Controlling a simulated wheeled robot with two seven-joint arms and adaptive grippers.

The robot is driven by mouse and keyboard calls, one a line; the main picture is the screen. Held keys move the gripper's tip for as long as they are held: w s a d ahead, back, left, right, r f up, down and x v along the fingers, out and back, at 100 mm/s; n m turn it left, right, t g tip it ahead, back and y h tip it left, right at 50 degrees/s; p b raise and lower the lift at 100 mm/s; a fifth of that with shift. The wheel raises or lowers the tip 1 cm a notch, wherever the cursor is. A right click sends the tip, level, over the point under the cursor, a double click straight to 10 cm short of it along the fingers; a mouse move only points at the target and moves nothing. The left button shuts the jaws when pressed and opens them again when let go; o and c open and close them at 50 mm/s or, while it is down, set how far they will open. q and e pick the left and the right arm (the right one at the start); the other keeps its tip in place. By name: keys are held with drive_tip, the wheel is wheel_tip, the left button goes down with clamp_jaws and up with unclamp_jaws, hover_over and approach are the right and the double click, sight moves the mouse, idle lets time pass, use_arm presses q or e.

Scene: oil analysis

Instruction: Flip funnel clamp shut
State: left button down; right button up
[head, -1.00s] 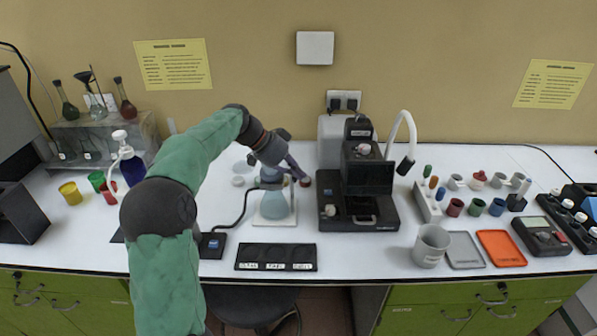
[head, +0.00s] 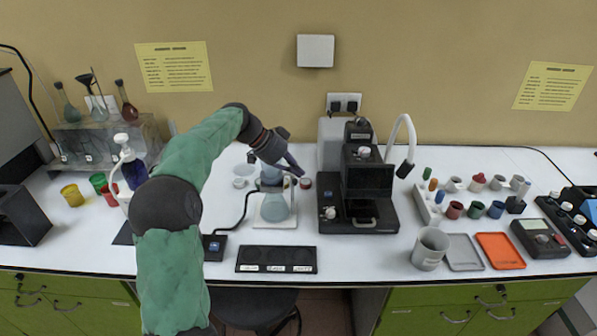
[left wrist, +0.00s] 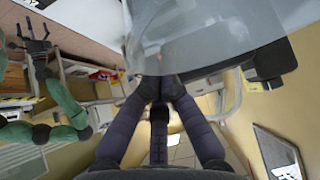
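The glass flask and funnel assembly (head: 274,207) stands on a white plate (head: 277,222) in the head view, bluish in its lower part. My left gripper (head: 297,170) is at the assembly's top, its fingers pointing down to the right. In the left wrist view my left gripper's (left wrist: 159,86) dark fingertips come together at the edge of a large clear glass body (left wrist: 205,35). Nothing is clearly seen between them. I cannot make out the clamp or its position. My right gripper (left wrist: 32,38) shows small in the left wrist view, its fingers spread and empty.
A black instrument (head: 362,200) stands close to the right of the flask. A black strip tray (head: 276,259) lies in front. A grey beaker (head: 430,248) and orange tray (head: 500,251) are to the right. A cable runs left of the flask.

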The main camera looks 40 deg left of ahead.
use_arm(q)
drive_tip(key=v, duration=1.1)
idle(0.3)
